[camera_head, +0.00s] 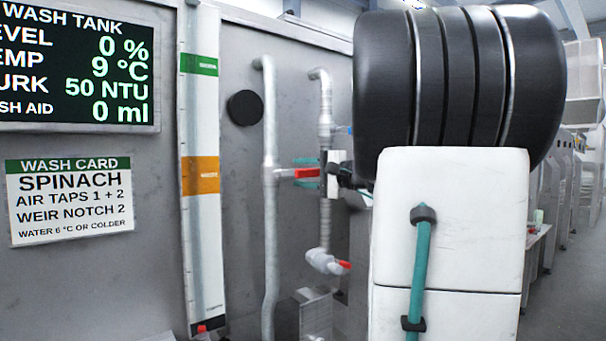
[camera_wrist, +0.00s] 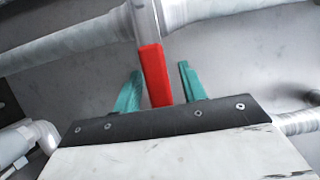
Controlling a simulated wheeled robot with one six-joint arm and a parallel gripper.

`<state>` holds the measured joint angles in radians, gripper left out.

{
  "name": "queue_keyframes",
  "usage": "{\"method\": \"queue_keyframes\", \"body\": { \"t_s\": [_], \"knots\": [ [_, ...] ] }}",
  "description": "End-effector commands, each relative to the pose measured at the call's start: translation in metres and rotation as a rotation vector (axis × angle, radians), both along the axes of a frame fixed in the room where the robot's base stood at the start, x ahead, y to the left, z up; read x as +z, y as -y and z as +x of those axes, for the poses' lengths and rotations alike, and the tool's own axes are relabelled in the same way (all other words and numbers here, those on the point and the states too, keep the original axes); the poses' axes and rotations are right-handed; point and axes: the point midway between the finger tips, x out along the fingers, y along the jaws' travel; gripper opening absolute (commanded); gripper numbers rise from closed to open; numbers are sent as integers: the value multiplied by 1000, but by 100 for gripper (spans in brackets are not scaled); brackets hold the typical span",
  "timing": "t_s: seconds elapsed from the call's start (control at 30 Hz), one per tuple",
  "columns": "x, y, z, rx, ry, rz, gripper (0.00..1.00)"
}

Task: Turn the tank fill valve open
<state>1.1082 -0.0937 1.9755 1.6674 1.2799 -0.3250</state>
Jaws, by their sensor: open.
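A red valve lever (camera_head: 304,173) sticks out sideways, to the right, from the left grey upright pipe (camera_head: 270,130). No label on it is readable. My gripper (camera_head: 300,172) is open, with one teal finger above the lever and one below it. In the wrist view the red lever (camera_wrist: 154,75) lies between the two teal fingers of my gripper (camera_wrist: 160,68), with a gap showing on both sides. The lever's near end reaches close to the dark gripper plate. The wall display (camera_head: 80,65) reads level 0 %, 9 °C, 50 NTU and wash aid 0 ml.
A second pipe (camera_head: 325,110) to the right ends in a white elbow with a red tip (camera_head: 344,265). A tall white gauge strip (camera_head: 200,240) and a wash card (camera_head: 69,200) are on the left wall. My own arm hides much of the right side.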

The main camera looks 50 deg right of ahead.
Motion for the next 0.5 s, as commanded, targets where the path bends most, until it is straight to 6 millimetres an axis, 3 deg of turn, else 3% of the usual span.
{"method": "queue_keyframes", "body": {
  "t_s": [0.27,0.4,0.5],
  "knots": [
    [0,0,1,0,0,0,39],
    [0,0,1,0,0,0,0],
    [0,0,1,0,0,0,0]
  ]
}}
